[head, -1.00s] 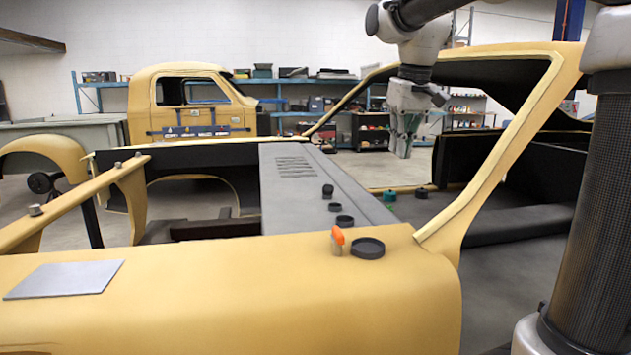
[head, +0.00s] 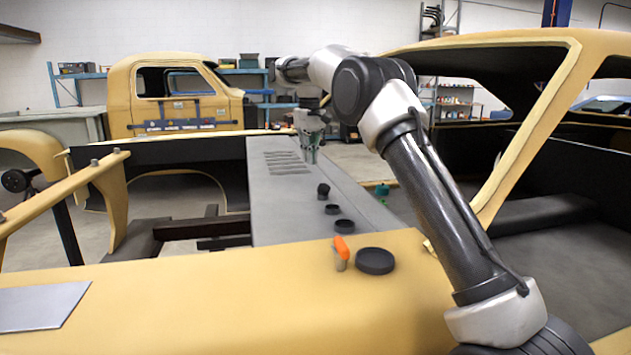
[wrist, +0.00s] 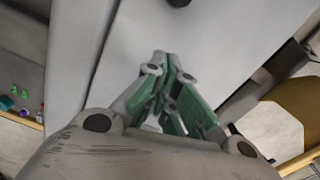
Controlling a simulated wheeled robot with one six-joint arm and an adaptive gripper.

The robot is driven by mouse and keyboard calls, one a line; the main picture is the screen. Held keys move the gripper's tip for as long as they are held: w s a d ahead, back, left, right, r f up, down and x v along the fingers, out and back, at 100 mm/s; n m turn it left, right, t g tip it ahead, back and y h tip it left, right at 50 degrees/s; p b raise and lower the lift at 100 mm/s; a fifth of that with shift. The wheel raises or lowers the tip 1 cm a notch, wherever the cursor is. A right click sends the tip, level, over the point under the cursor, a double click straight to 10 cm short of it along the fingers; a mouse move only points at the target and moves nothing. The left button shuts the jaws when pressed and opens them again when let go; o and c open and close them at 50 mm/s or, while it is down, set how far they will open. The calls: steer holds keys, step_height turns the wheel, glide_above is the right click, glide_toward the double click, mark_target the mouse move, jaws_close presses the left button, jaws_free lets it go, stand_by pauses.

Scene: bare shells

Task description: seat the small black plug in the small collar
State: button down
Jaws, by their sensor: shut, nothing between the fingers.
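The small black plug (head: 323,190) stands on the grey panel, farthest back in a row of dark pieces. The smallest dark ring, which looks like the small collar (head: 332,209), lies just in front of it, apart from it. A slightly larger dark ring (head: 344,226) lies nearer. My gripper (head: 311,162) is shut and empty, pointing down above the panel, behind the plug in the head view. In the wrist view its green-padded fingers (wrist: 161,56) meet at the tips. A dark piece (wrist: 179,2) is cut off at the top edge there; I cannot tell which it is.
A wide dark round dish (head: 374,261) and an orange-topped piece (head: 341,250) stand on the yellow body panel (head: 200,285). A green piece (head: 382,190) sits right of the grey panel (head: 275,210). A sloping yellow pillar (head: 525,130) rises at right.

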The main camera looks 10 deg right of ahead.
mark_target(323, 190)
step_height(323, 190, down, 6)
steer(key=s, duration=0.3)
steer(key=shift+d+f, duration=0.3)
steer(key=shift+d, duration=0.05)
steer(key=shift+s+d+f, duration=0.1)
steer(key=shift+s+d, duration=0.05)
steer(key=shift+s, duration=0.3)
